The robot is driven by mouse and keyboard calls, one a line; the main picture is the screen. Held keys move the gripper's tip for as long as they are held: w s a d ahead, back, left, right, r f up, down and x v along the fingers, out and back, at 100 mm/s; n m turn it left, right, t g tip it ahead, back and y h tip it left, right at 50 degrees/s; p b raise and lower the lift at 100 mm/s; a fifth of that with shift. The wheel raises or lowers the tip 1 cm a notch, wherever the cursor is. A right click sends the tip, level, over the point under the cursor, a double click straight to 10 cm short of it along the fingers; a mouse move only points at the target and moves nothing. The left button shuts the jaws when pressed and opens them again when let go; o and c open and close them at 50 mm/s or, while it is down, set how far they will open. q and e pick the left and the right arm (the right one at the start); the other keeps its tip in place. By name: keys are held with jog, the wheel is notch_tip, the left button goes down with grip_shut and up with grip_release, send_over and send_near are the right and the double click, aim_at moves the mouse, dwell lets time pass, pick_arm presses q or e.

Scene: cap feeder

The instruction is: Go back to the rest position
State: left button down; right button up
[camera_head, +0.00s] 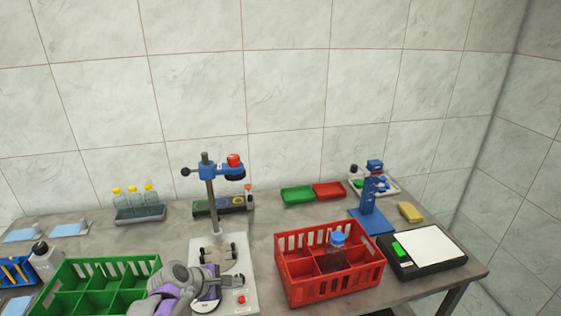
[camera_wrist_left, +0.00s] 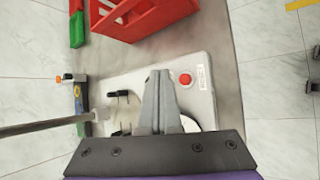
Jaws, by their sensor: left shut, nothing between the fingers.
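My left gripper (camera_head: 236,281) is in front of the capping stand, over the front part of its pale base plate (camera_head: 247,302). Its fingers are shut and empty; they also show in the left wrist view (camera_wrist_left: 160,78), over the same plate beside a red button (camera_wrist_left: 185,79). The stand has a grey upright rod (camera_head: 213,205) with a blue clamp head (camera_head: 208,171) and a red knob (camera_head: 234,159) on top. A black-tipped clamp (camera_head: 218,253) sits on the plate behind the gripper. My right gripper is not in view.
A green crate (camera_head: 68,267) stands left, by my left arm. A red crate (camera_head: 330,290) holding a blue-capped bottle (camera_head: 336,251) stands right. A scale (camera_head: 428,250) and blue stand (camera_head: 371,213) are further right. Yellow-capped bottles (camera_head: 134,200) stand at the back left.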

pick_arm(q)
jog(key=s+a+m+g+y+p, duration=0.1)
jog(key=s+m+y, duration=0.4)
jog(key=s+m, duration=1.3)
jog(key=s+a, duration=0.1)
jog(key=s, duration=0.6)
jog(key=shift+s+m+g+y, duration=0.25)
jog(key=shift+m+g+y, duration=0.05)
jog(key=shift+m, duration=0.1)
jog(key=shift+f, duration=0.1)
